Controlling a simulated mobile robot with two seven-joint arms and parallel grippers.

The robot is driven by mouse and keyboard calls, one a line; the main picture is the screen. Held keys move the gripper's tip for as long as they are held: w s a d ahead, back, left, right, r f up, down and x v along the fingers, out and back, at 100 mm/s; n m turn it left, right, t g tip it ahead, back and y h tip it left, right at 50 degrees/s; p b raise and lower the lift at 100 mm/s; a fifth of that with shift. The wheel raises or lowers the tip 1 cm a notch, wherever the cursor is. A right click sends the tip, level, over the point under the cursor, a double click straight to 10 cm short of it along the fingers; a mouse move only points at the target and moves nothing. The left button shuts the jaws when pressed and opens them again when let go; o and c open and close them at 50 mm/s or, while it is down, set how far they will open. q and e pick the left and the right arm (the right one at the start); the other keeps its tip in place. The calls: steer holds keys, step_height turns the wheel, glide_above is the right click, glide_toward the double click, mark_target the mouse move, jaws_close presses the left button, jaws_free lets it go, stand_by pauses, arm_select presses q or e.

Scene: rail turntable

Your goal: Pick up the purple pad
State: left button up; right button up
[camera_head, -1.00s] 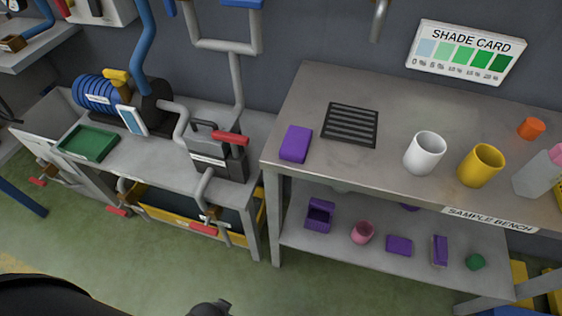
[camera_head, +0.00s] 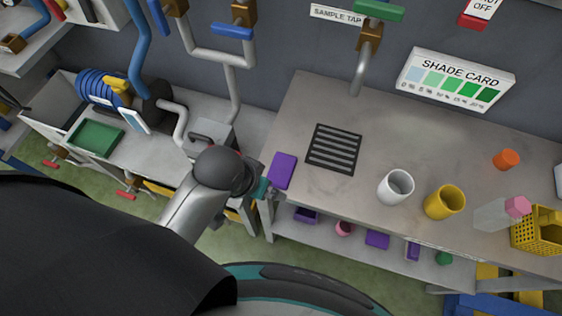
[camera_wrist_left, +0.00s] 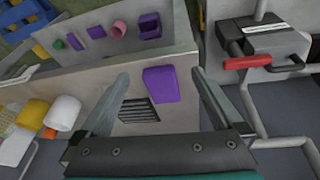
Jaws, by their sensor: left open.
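The purple pad (camera_head: 282,170) lies at the left edge of the sample bench's top (camera_head: 300,112), left of a black slotted grille (camera_head: 333,149). My left gripper (camera_head: 267,189) is beside the pad's near-left side in the head view, partly hidden by its own wrist. In the left wrist view the gripper (camera_wrist_left: 160,74) is open, and the pad (camera_wrist_left: 161,84) shows between its two spread fingers. No contact is visible there, and I cannot tell the height gap. My right gripper is not in view.
A white cup (camera_head: 396,187) and a yellow cup (camera_head: 445,202) stand farther right. The lower shelf holds several small things, including another flat purple item (camera_head: 377,239). A grey machine with a red handle (camera_wrist_left: 247,62) stands beside the bench.

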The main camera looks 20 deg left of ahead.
arm_select(q)
steer(key=w+d+r+g+h+p, duration=0.1)
steer(key=w+d+r, duration=0.4)
steer(key=w+d, duration=0.1)
steer(key=w+a+r+n+g+y+p, duration=0.1)
steer(key=w+a+r+n+g+y, duration=0.1)
steer(key=w+a+r+y, duration=0.3)
steer(key=h+b, duration=0.1)
steer(key=h, duration=0.1)
glide_above(281, 169)
steer(key=w, duration=0.1)
step_height(281, 169, down, 9)
steer(key=shift+a+f, duration=0.1)
steer(key=shift+f, duration=0.05)
steer(key=f, duration=0.2)
steer(key=s+f, duration=0.1)
steer(key=f, duration=0.1)
steer(key=shift+f+b, duration=0.35)
steer(key=shift+f, duration=0.25)
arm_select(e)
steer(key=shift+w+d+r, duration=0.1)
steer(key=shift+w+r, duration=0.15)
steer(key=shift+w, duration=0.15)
arm_select(q)
steer(key=shift+c, duration=0.2)
steer(key=c, duration=1.3)
steer(key=shift+r, duration=0.15)
